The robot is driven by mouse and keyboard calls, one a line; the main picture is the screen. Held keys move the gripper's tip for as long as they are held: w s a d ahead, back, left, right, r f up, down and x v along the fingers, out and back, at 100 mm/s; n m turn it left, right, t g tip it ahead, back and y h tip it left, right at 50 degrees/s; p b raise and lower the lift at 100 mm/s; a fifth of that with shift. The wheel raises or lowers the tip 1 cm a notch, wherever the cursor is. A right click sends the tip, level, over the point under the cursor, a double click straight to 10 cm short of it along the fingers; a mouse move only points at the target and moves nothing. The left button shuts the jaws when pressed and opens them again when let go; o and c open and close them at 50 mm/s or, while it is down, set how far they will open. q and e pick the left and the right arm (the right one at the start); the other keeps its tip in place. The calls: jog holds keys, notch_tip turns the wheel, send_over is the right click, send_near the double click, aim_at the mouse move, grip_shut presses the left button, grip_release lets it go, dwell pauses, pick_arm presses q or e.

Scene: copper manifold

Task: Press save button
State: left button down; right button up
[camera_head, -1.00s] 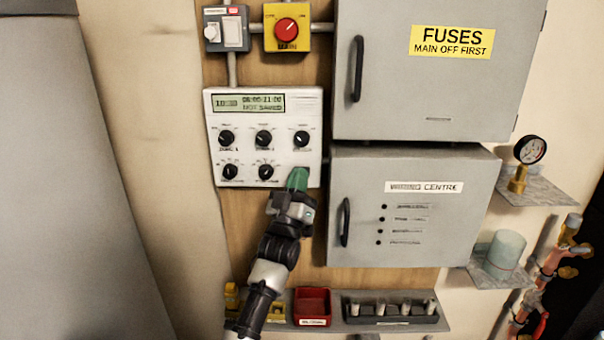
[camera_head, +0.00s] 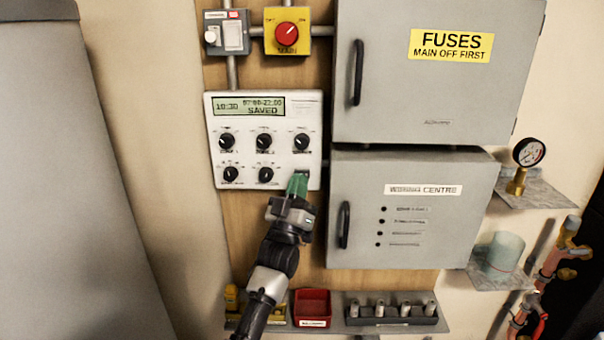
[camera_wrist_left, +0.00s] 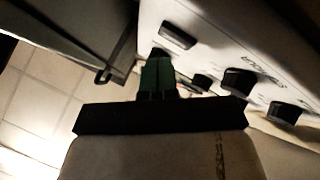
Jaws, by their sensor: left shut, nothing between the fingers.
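The white control panel (camera_head: 213,160) hangs on the wooden board, with a display (camera_head: 249,105) reading "10:30", "07:00-22:00" and "SAVED". Several black knobs (camera_head: 264,142) sit below the display. A dark rectangular button (camera_head: 302,173), which I take to be the save button, is at the panel's lower right; a dark rectangular button (camera_wrist_left: 178,37) also shows in the left wrist view. My left gripper (camera_head: 297,184) has green fingertips, shut and empty, just below the button and partly covering it. I cannot tell whether they touch it. My right gripper is not in view.
A grey fuse cabinet (camera_head: 385,100) and a lower grey cabinet (camera_head: 410,254) with handles stand close to the right. A yellow box with a red switch (camera_head: 287,32) is above. A shelf below holds a red bin (camera_head: 312,304) and a dark rack (camera_head: 395,316).

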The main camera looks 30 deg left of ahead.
pick_arm(q)
jog(key=s, duration=0.1)
jog(key=s+d+p, duration=0.1)
jog(key=s, duration=0.1)
jog(key=s+d+p, duration=0.1)
jog(key=shift+s+d, duration=0.1)
jog(key=shift+s, duration=0.1)
dwell(0.3)
dwell(0.7)
